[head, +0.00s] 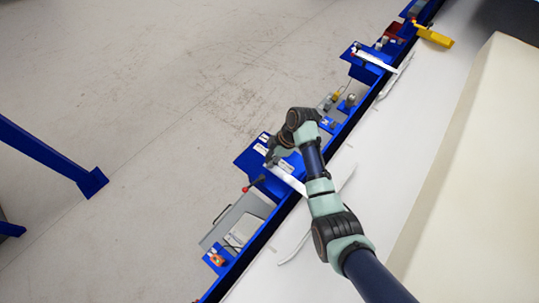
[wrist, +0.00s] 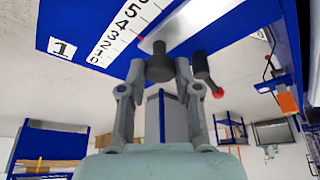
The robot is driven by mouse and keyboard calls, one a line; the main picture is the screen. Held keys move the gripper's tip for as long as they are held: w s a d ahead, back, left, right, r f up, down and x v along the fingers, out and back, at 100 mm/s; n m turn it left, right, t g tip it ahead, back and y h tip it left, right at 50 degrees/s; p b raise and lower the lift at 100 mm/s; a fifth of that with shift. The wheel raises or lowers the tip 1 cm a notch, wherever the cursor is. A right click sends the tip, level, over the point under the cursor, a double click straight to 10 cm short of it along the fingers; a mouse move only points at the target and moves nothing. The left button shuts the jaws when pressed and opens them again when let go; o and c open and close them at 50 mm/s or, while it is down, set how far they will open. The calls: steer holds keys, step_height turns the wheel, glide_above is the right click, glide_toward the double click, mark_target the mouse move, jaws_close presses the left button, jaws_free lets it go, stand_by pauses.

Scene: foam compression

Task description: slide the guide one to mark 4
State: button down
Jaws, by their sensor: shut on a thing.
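The guide for station 1 has a dark round knob (wrist: 159,62) and a grey bar (wrist: 190,28) over the blue plate (wrist: 60,18). My gripper (wrist: 155,75) has its two fingers closed on either side of this knob. A white scale (wrist: 118,30) with black numbers from 0 upward runs along the plate, beside the label "1" (wrist: 62,48). A small reddish tip (wrist: 140,38) by the bar lies beside the scale, roughly around 3 to 4; the exact reading cannot be told. In the head view my gripper (head: 273,156) is over the blue station and mostly hidden by my wrist.
A lever with a red ball (wrist: 218,92) stands just right of my fingers; it also shows in the head view (head: 246,188). A grey box (head: 236,222) sits beside the station. More blue stations (head: 368,62) line the white table's edge. A yellow object (head: 433,36) lies farther off.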

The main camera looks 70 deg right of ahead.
steer(key=c, duration=0.8)
jaws_free()
steer(key=shift+c, duration=0.2)
steer(key=v, duration=0.7)
steer(key=shift+r, duration=0.2)
